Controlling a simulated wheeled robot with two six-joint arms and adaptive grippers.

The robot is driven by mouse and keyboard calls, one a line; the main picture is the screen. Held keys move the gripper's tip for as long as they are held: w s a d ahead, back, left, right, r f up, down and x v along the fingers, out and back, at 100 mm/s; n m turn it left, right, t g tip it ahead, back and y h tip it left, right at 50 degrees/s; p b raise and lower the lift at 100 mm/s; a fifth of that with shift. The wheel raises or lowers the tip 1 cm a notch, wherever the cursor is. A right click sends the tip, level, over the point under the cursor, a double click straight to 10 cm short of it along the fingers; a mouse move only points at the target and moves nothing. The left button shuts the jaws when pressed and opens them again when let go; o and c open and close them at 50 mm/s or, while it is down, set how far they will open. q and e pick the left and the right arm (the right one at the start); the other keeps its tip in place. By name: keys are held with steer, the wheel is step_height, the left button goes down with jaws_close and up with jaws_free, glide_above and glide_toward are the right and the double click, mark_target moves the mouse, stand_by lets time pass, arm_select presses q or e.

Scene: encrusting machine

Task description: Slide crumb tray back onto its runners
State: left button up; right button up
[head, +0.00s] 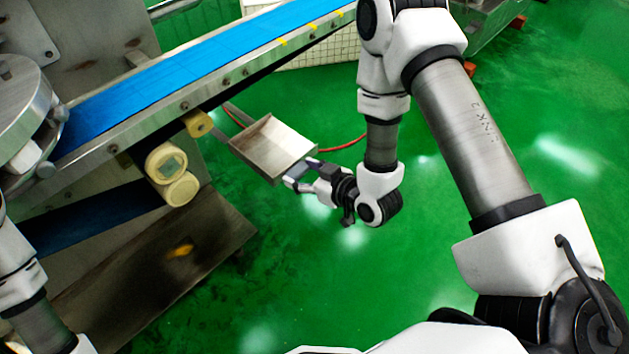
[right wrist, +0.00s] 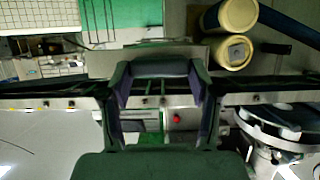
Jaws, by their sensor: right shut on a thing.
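The crumb tray (head: 272,148) is a shallow, open metal tray with low walls. In the head view it is held out in the air beside the conveyor's lower edge, slightly tilted in the picture. My right gripper (head: 303,176) is shut on its near right edge; the gripper's fingers also show in the right wrist view (right wrist: 158,92). Thin grey bars, apparently the runners (head: 238,114), stick out from under the conveyor near the tray's far left side. Whether the tray touches them I cannot tell. My left arm shows at the lower left, its gripper out of view.
The blue belt conveyor (head: 190,62) runs diagonally above the tray. Cream rollers (head: 172,175) and a stained metal plate (head: 160,255) lie to its left. A red hose (head: 345,143) passes behind the tray.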

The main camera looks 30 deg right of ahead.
mark_target(246, 133)
steer(key=w+a, duration=0.2)
steer(key=w, duration=0.4)
steer(key=w+a+b, duration=0.1)
steer(key=w+a, duration=0.1)
steer(key=w, duration=0.4)
steer(key=w+a+b, duration=0.1)
steer(key=w+a, duration=0.1)
steer(key=w, duration=0.4)
steer(key=shift+w+a, duration=0.25)
steer(key=shift+a, duration=0.1)
steer(key=shift+f, duration=0.2)
steer(key=o, duration=1.4)
